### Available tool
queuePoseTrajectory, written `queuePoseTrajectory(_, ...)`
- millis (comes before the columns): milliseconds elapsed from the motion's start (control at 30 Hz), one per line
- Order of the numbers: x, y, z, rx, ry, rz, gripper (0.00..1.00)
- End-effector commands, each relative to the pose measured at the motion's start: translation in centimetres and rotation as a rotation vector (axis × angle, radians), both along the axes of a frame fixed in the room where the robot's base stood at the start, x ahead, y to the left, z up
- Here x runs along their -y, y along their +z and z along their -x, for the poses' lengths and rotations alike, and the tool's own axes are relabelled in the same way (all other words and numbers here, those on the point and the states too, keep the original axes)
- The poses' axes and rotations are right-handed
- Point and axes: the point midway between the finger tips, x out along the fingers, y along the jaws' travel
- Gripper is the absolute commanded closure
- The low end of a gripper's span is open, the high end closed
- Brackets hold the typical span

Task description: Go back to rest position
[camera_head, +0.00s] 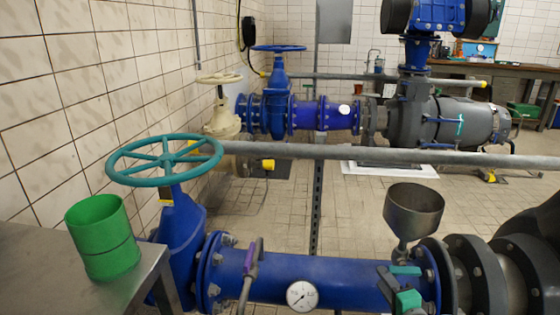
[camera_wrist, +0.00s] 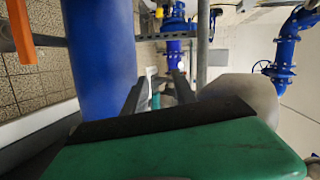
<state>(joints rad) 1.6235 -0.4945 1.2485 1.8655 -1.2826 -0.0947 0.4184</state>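My gripper (camera_wrist: 160,76) shows in the wrist view as two dark fingers standing apart, with a gap between them. Floor and blurred pipework show through the gap, and I see nothing held. A large green shape with a dark edge fills the bottom of that view, and I cannot tell what it is. A thick blue pipe (camera_wrist: 98,55) runs to the left of the fingers. My gripper and arm do not show in the head view.
In the head view, a green cup (camera_head: 103,237) stands on a grey table (camera_head: 60,285) at lower left. Beside it is a teal handwheel (camera_head: 165,160) on a blue valve. A blue pipe (camera_head: 330,282) with a gauge and a grey funnel (camera_head: 413,209) cross the front. Tiled floor lies behind.

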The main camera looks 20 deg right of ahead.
Motion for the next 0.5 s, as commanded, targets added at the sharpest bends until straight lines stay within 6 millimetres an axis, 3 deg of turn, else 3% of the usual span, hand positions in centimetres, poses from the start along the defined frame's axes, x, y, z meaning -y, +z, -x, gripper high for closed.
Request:
queuePoseTrajectory(33,-2.9,4.5,-2.8,-0.093,0.125,0.051,0.67)
queuePoseTrajectory(100,-6.9,6.6,-5.3,-0.237,0.288,0.126,0.67)
queuePoseTrajectory(200,-12.5,9.7,-7.4,-0.421,0.503,0.248,0.67)
queuePoseTrajectory(367,-20.2,16.2,-7.6,-0.671,0.797,0.469,0.67)
queuePoseTrajectory(500,-25.5,23.2,-5.9,-0.845,0.998,0.67,0.67)
